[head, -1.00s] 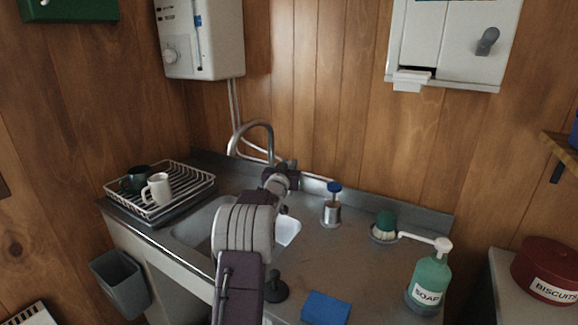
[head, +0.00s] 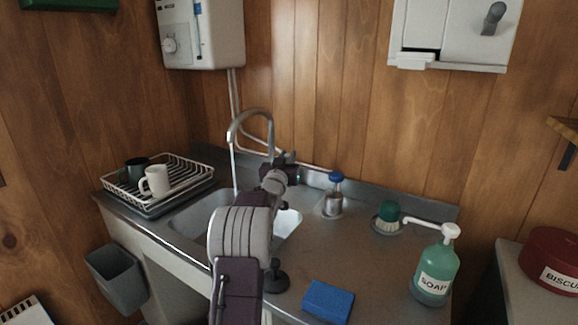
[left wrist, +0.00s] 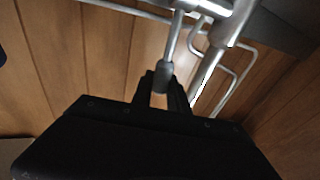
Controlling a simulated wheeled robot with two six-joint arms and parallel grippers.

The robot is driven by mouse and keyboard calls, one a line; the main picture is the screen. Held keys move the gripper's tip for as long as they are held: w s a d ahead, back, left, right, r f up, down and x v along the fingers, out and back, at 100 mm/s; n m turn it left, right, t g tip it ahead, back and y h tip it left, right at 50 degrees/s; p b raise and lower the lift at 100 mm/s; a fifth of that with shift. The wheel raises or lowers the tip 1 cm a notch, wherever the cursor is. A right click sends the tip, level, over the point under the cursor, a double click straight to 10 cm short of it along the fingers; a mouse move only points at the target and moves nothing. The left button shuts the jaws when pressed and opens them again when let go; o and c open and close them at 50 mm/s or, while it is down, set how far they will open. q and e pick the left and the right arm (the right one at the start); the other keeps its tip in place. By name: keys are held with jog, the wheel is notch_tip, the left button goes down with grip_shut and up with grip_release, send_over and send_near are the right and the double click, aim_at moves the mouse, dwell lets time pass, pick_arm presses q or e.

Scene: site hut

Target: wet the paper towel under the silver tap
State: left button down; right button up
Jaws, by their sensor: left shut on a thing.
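The silver tap (head: 252,116) has a tall curved spout over the sink (head: 289,226). A thin pale stream of water (head: 235,170) falls from its spout. My left gripper (head: 287,164) is at the base of the tap, and in the left wrist view the fingers (left wrist: 164,88) are shut on the grey end of the tap's lever (left wrist: 168,60). A white piece of paper towel (head: 414,62) hangs at the slot of the white wall dispenser (head: 455,35). My right gripper is out of view. My left arm hides part of the sink.
A dish rack (head: 190,178) with two mugs stands left of the sink. A grey bin (head: 117,278) is at lower left.

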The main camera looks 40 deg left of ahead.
pick_arm(q)
jog(key=c, duration=1.3)
grip_release()
jog(key=v, duration=0.9)
jog(key=shift+s, duration=0.1)
